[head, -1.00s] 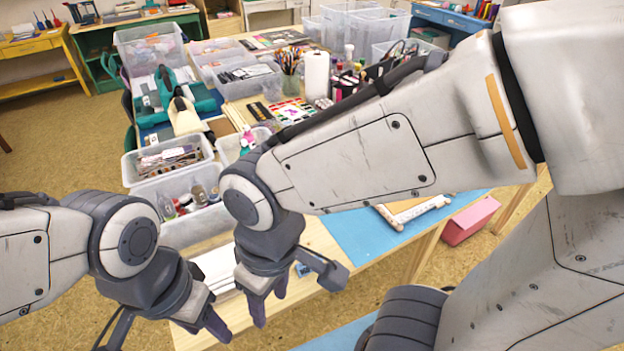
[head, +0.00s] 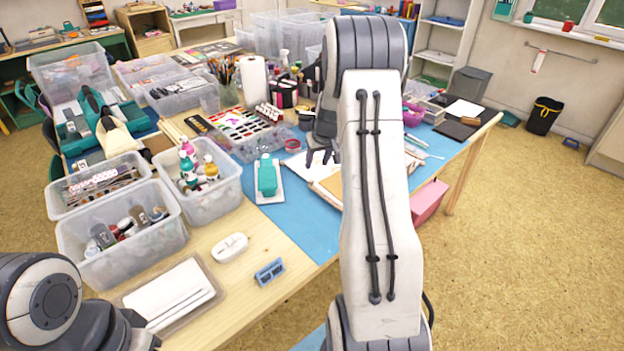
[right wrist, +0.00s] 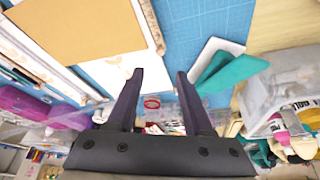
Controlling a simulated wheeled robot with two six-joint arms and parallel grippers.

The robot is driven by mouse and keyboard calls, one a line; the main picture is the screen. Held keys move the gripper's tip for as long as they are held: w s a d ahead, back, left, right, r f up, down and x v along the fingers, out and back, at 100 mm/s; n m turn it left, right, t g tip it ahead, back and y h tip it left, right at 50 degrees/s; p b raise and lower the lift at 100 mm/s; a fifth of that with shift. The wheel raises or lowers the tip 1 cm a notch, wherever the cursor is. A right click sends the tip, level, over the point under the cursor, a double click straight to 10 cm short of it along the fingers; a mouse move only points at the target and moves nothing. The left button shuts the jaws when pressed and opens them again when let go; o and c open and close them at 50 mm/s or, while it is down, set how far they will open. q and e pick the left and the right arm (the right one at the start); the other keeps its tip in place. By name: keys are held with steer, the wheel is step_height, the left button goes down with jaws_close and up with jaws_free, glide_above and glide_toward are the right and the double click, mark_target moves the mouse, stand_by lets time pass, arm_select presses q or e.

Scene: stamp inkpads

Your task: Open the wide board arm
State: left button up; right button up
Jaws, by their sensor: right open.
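A tan board (head: 328,186) with pale bars along its edges lies on the blue mat, partly hidden behind my right arm in the head view. In the right wrist view the tan board (right wrist: 75,30) fills the upper left. One pale bar (right wrist: 151,22) runs along its right edge, and another (right wrist: 55,72) lies along its lower edge. I cannot tell which bar is the wide board arm. My right gripper (head: 322,157) is open and points down near the board. Its fingers (right wrist: 160,74) have nothing between them. My left gripper is out of view.
A teal tool (head: 267,178) on a white base stands left of the board. An ink palette (head: 240,128) and a red tape ring (head: 292,145) are behind. A pink box (head: 428,201) is right of my arm. Bare blue mat (head: 308,225) lies in front.

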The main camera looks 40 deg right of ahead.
mark_target(312, 180)
steer(key=x, duration=1)
steer(key=shift+p, duration=0.4)
jaws_close()
stand_by(0.9)
